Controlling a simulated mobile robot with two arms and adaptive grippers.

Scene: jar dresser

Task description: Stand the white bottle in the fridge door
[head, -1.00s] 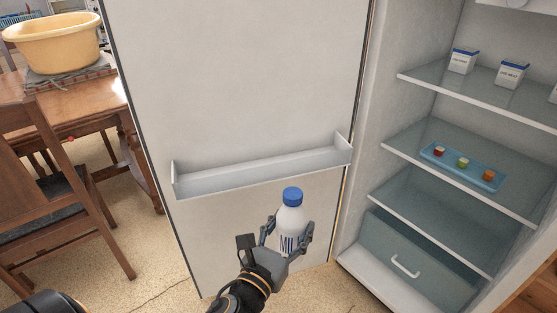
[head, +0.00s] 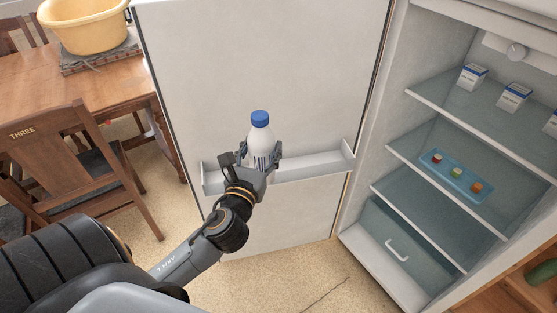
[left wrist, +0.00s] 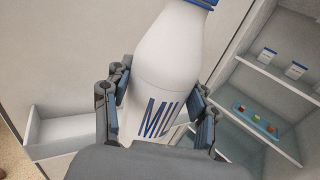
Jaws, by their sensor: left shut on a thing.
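The white bottle (head: 260,137) with a blue cap is held upright in my left gripper (head: 251,165), whose fingers are shut on its sides. In the left wrist view the bottle (left wrist: 165,65) stands between the two fingers, with blue "MIL" lettering showing. The fridge door (head: 270,60) is open, and its inner face carries a white door shelf (head: 318,166). In the head view the bottle and gripper overlap the middle of this shelf. The bottle's base is hidden by the gripper, so I cannot tell whether it touches the shelf. My right gripper is not in view.
A wooden table with a yellow tub (head: 88,25) and chairs stand at left. The door shelf looks empty.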

